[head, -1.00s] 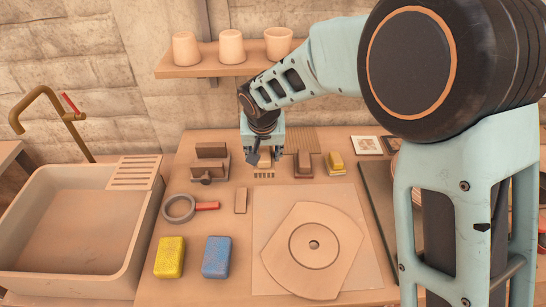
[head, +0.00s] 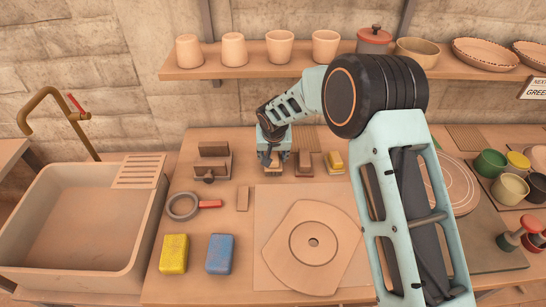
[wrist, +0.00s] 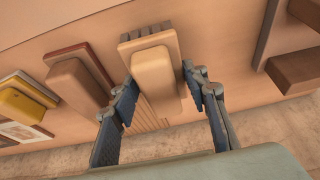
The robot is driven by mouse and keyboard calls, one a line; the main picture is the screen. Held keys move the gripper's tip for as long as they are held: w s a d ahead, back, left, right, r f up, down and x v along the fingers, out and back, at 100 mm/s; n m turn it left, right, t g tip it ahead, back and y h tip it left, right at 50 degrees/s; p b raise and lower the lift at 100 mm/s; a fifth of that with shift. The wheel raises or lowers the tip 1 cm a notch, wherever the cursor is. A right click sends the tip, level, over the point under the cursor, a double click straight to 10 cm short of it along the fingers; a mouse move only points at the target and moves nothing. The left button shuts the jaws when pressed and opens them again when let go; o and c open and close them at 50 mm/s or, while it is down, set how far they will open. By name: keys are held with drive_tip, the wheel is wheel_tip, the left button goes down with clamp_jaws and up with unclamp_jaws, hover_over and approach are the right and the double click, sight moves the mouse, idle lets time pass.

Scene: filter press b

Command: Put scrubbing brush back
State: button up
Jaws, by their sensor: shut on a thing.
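The scrubbing brush, a pale wooden block on a tan base, is between the fingers of my gripper (head: 274,158). In the wrist view the brush (wrist: 155,72) lies between the two fingertips (wrist: 166,95), which are shut on it. In the head view only a small part of the brush (head: 273,169) shows below the fingers. It is at the left end of a row of brushes at the back of the table. I cannot tell whether its underside touches the table.
A dark reddish brush (head: 304,164) and a yellow-topped brush (head: 335,162) stand close on the right. A brown wooden stand (head: 212,162) is on the left. A wall shelf with cups (head: 235,68) hangs behind. Yellow (head: 174,254) and blue (head: 220,254) sponges lie in front.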

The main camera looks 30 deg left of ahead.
drive_tip(key=shift+f, duration=0.4)
drive_tip(key=shift+f, duration=0.2)
drive_tip(key=o, duration=1.1)
drive_tip(key=shift+s+r, duration=0.1)
drive_tip(key=shift+r, duration=0.35)
drive_tip(key=b+v, duration=0.1)
drive_tip(key=v, duration=1)
drive_tip(key=shift+s+r+b, duration=0.2)
drive_tip(key=shift+b, duration=0.1)
